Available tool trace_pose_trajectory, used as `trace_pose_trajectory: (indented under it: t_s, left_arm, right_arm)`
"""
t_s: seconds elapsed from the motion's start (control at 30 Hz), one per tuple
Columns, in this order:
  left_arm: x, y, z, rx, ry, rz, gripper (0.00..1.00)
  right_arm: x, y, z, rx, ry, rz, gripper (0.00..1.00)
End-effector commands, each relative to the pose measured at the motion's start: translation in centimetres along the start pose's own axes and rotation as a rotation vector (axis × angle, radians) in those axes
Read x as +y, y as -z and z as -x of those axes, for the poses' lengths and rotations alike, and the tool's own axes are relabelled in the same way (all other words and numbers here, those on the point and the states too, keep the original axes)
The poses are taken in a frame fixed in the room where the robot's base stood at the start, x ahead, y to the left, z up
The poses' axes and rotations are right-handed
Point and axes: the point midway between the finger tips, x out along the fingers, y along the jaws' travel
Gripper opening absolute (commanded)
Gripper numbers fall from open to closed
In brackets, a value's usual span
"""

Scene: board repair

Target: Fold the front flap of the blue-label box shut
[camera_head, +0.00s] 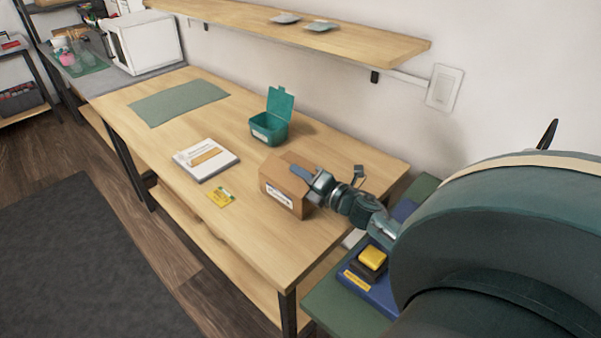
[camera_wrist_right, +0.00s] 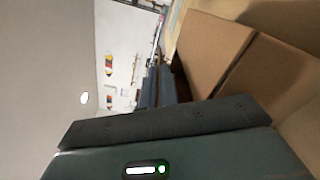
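The cardboard box (camera_head: 275,190) with a blue-and-white label (camera_head: 279,195) on its front side stands near the right end of the wooden table. My right gripper (camera_head: 301,173) is at the top right of the box, its fingers over the top. In the right wrist view the brown cardboard (camera_wrist_right: 215,50) fills the right side, and the fingers (camera_wrist_right: 157,88) lie close together beside it with nothing visible between them. Whether they touch the box I cannot tell. The gripper hides part of the box top, so the front flap's position is unclear. My left gripper is not in view.
An open teal box (camera_head: 268,128) stands behind the cardboard box. A green mat (camera_head: 178,103) lies at the far left. A wooden shelf (camera_head: 370,43) hangs above the table's back.

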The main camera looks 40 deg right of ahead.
Motion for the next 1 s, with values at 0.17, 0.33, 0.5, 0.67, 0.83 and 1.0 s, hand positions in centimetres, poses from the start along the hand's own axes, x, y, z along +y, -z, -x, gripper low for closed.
trace_pose_trajectory:
  t_s: [0.17,0.33,0.5,0.67,0.83,1.0]
  left_arm:
    - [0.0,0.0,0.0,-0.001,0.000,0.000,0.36]
    - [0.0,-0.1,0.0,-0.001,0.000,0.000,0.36]
    - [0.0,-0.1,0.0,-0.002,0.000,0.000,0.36]
    - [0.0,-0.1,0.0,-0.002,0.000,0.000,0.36]
    - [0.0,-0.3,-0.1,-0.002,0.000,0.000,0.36]
    - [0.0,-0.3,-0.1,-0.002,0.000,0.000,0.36]
  right_arm:
    - [0.0,0.0,0.0,0.000,0.000,0.001,0.11]
    - [0.0,0.0,0.0,0.000,0.000,0.001,0.25]
    - [-0.1,0.0,0.0,0.000,0.001,0.001,0.25]
    - [0.1,0.0,0.0,0.000,0.001,0.029,0.25]
    - [1.3,0.3,0.0,0.000,-0.001,0.247,0.25]
    - [3.2,1.2,0.0,0.000,-0.002,0.641,0.25]
